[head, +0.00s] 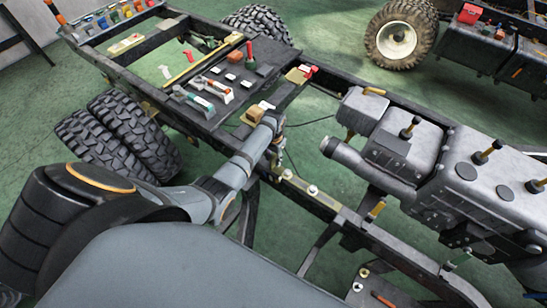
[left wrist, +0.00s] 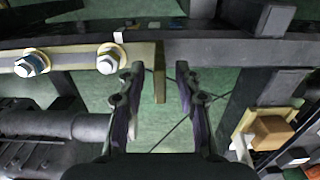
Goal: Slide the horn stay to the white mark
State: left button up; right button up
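The tan plate (left wrist: 85,62) with two bolts lies along the dark chassis rail in the left wrist view. A narrow tan tab (left wrist: 160,86) hangs at its right end; I take this tab as part of the horn stay, though I cannot be sure. A small white mark (left wrist: 119,36) is on the rail, above the right bolt. My left gripper (left wrist: 160,75) is open, one finger on each side of the tab with gaps visible. In the head view, my left gripper (head: 275,157) is at the rail, partly hidden by its wrist. My right gripper is not in view.
A tan block (left wrist: 270,131) sits right of the gripper in the left wrist view. In the head view, a tray of small parts (head: 215,85) lies beyond the arm. Grey tanks (head: 400,140) stand to the right. Thin cables hang below the rail.

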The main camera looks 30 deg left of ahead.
pick_arm(q)
grip_shut()
jog(key=a, duration=0.5)
jog(key=shift+w, duration=0.35)
grip_release()
jog(key=shift+d, duration=0.3)
jog(key=shift+a, duration=0.1)
